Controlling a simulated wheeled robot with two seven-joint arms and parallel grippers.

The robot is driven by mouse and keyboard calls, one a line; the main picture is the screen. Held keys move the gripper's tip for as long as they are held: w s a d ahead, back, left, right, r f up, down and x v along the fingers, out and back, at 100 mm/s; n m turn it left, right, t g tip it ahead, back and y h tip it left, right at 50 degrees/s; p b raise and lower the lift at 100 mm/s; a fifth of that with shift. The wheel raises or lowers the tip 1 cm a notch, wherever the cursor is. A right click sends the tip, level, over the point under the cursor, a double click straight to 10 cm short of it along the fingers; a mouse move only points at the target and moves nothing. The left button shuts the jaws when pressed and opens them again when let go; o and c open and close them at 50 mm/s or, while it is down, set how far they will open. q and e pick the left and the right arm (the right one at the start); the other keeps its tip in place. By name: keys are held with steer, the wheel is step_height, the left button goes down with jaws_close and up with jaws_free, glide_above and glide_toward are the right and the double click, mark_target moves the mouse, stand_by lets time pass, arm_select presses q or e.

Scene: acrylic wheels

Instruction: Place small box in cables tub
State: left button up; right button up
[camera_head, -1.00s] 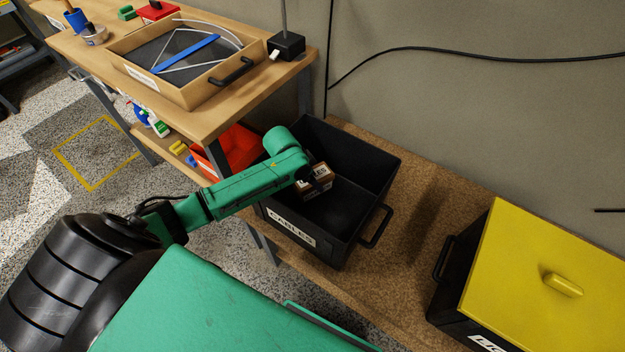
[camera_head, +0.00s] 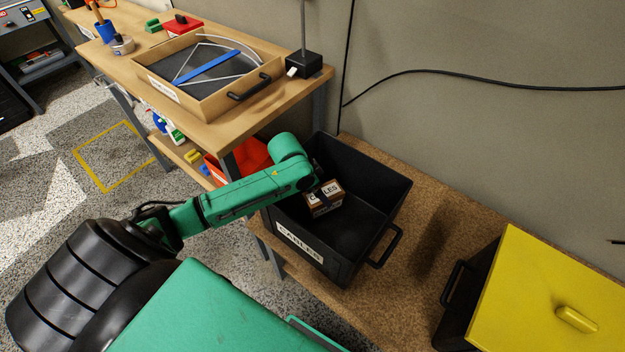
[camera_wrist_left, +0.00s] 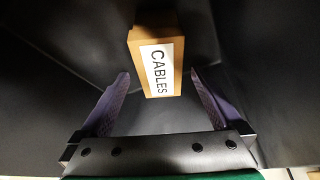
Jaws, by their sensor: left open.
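The small box (camera_head: 325,203), brown with a white label, is inside the black cables tub (camera_head: 352,268), whose front label reads CABLES. In the left wrist view the small box (camera_wrist_left: 149,54) shows its CABLES label and lies just beyond the fingertips, apart from both fingers. My left gripper (camera_wrist_left: 158,85) is open and empty, inside the tub with dark walls around it. In the head view my left arm reaches over the tub's left side, and its gripper is partly hidden there. Whether the box rests on the tub floor is hard to tell. My right gripper is not in view.
A black bin with a yellow lid (camera_head: 560,290) stands to the right on the brown bench (camera_head: 425,235). A wooden workbench at the back left bears a tray (camera_head: 215,105) with strips and a black stand (camera_head: 303,64). A red bin (camera_head: 252,158) sits below it.

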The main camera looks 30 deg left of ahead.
arm_select(q)
steer(key=v, duration=0.7)
steer(key=shift+s+r+p, duration=0.1)
steer(key=shift+r+p, duration=0.2)
steer(key=shift+p, duration=0.1)
